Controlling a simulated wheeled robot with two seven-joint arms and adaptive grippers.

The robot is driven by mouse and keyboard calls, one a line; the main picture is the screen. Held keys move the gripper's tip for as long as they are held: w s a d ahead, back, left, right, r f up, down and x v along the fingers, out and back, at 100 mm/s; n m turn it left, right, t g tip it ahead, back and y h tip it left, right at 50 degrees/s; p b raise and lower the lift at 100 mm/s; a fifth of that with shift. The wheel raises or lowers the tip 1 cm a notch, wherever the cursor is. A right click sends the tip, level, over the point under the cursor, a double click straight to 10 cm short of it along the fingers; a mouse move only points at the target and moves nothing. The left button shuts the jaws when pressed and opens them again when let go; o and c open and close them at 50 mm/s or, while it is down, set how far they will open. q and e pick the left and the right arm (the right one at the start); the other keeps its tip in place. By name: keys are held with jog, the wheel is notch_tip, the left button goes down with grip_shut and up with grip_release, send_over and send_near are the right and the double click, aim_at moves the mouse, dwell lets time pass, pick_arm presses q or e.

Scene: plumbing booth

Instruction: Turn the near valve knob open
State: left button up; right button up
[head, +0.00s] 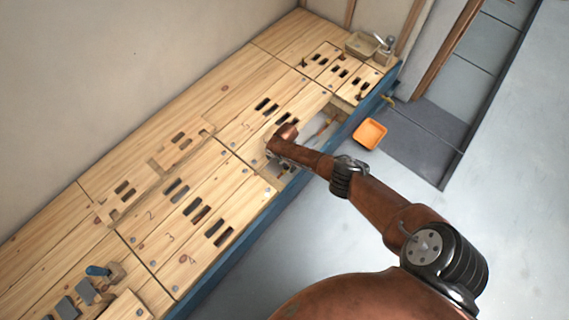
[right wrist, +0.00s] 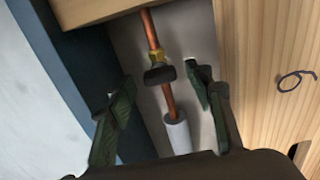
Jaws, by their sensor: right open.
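In the right wrist view, a black valve knob (right wrist: 160,75) sits on a brass valve body (right wrist: 155,56) on a copper pipe (right wrist: 168,100) inside a recess in the wooden deck. My right gripper (right wrist: 160,74) is open, with one dark green finger on each side of the knob in the picture. Gaps show between the knob and both fingers; their depth relative to it is unclear. In the head view, my right gripper (head: 277,158) is at the near end of the deck opening and hides the knob there. My left gripper is out of view.
The recess has a dark blue side wall (right wrist: 65,65) on the left and a wooden board (right wrist: 265,70) on the right, close to the fingers. A white sleeve (right wrist: 178,135) covers the lower pipe. An orange tray (head: 370,134) lies on the floor beside the deck.

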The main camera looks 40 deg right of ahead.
jog(key=shift+c, duration=0.5)
jog(key=c, duration=1.1)
jog(key=shift+o, duration=0.2)
jog(key=shift+n, duration=0.4)
jog(key=n, duration=0.3)
jog(key=shift+a+n, duration=0.1)
jog(key=shift+n, duration=0.2)
jog(key=n, duration=0.4)
jog(key=shift+n, duration=0.3)
jog(key=n, duration=0.4)
jog(key=shift+n, duration=0.3)
jog(key=shift+s+f+n+b, duration=0.1)
jog(key=shift+n+b, duration=0.25)
jog(key=shift+n, duration=1.85)
